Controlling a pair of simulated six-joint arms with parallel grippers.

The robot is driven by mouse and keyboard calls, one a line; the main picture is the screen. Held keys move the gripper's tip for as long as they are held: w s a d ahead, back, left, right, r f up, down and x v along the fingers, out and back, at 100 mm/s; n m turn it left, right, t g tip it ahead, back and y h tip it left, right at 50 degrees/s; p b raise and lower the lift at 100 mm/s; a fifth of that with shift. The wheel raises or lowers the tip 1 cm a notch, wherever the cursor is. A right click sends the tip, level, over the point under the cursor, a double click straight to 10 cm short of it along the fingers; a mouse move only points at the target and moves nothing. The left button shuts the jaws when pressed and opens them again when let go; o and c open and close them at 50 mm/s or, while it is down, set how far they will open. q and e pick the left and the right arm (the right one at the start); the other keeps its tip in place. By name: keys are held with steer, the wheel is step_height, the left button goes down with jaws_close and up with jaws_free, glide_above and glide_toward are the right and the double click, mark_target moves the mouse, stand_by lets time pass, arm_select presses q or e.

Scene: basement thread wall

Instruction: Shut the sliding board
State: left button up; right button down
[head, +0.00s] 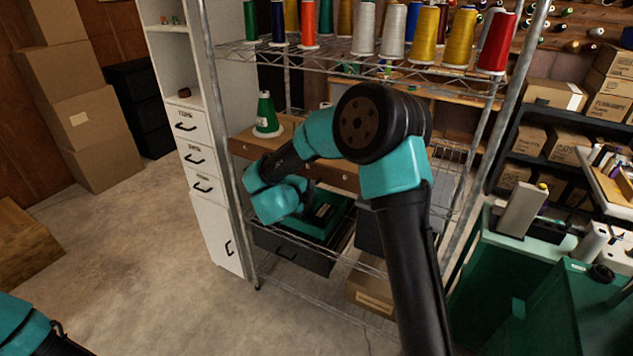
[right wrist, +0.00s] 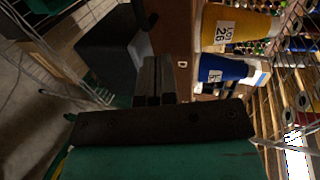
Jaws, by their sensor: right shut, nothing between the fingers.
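The sliding board is most likely the brown wooden board (head: 243,149) on the wire rack's middle shelf, its front edge dotted with small pale marks. The head view does not show clearly how far it stands out. A green thread cone (head: 266,117) stands on it. My right gripper (head: 308,197) is shut and empty, just below and in front of the board; the forearm hides part of the board. In the right wrist view the shut fingers (right wrist: 153,65) are beside the board's brown front (right wrist: 183,55); contact cannot be told. My left gripper is out of view.
The wire rack's post (head: 222,150) stands left of my right arm. A dark drawer box (head: 290,248) with a green tray sits below. Thread cones (head: 425,35) line the upper shelf. A white drawer cabinet (head: 198,160) stands left; the floor (head: 130,240) before it is clear.

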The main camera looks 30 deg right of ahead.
steer(key=v, duration=0.6)
stand_by(0.3)
steer(key=s+f+n+y, duration=0.3)
steer(key=f+n+y, duration=0.2)
steer(key=f+n, duration=0.45)
steer(key=s+f+n+y, duration=0.2)
steer(key=f+n+y, duration=0.35)
steer(key=f, duration=0.75)
steer(key=s+a+f+n+g+y, duration=0.2)
steer(key=s+f+n, duration=0.4)
steer(key=s, duration=0.4)
steer(key=s+a+f+n+g+y, duration=0.2)
steer(key=s+f+n+g, duration=0.3)
steer(key=s, duration=0.6)
steer(key=shift+s+a+f+n+y, duration=0.25)
steer(key=shift+f+n+y, duration=0.25)
steer(key=shift+n+y, duration=0.15)
